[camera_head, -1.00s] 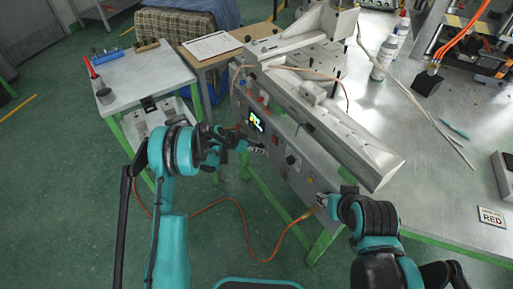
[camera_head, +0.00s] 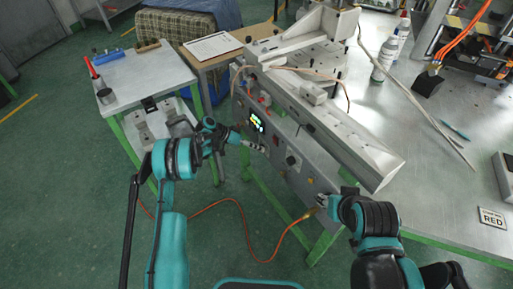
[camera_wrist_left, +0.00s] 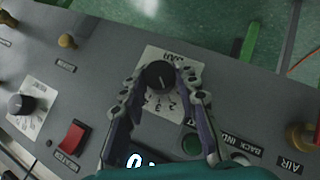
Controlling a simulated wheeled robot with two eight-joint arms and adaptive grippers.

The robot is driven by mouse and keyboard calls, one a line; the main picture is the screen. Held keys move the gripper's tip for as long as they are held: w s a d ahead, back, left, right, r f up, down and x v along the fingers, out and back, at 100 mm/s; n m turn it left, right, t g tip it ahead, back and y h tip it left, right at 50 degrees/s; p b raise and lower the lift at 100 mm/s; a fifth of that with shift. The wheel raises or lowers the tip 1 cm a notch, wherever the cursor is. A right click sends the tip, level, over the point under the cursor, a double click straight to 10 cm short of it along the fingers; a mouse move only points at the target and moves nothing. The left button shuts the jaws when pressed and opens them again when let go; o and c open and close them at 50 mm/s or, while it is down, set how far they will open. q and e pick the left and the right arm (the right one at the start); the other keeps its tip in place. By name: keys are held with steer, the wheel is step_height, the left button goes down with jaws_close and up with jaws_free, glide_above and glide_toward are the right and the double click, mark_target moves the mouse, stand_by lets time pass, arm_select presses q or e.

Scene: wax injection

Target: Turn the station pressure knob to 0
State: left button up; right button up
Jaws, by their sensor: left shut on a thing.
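The station (camera_head: 330,130) is a long grey machine with a control panel (camera_head: 277,147) on its near side. In the left wrist view a round black knob (camera_wrist_left: 157,74) sits on a white dial plate (camera_wrist_left: 165,103) with printed numbers. A pale line marks its face, but the value it points to is unclear. My left gripper (camera_wrist_left: 160,78) has a finger on each side of this knob and is shut on it. In the head view my left gripper (camera_head: 264,149) is at the panel and hides the knob. My right gripper (camera_head: 319,203) is by the panel's right end; its jaw gap is unclear.
Another black knob (camera_wrist_left: 21,103), a red switch (camera_wrist_left: 72,136) and a green button (camera_wrist_left: 191,143) are on the panel around my left gripper. An orange hose (camera_head: 233,202) hangs below the panel from a yellow fitting near my right gripper. A side table (camera_head: 145,75) stands at left.

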arm_select(q)
steer(key=shift+f+g+h, duration=0.1)
steer(key=shift+g+h, duration=0.2)
steer(key=shift+n, duration=0.3)
steer(key=o, duration=1.2)
steer(key=shift+c, duration=0.2)
steer(key=shift+a, duration=0.1)
steer(key=w+v, duration=0.1)
steer(key=v, duration=1.1)
steer(key=shift+s, duration=0.4)
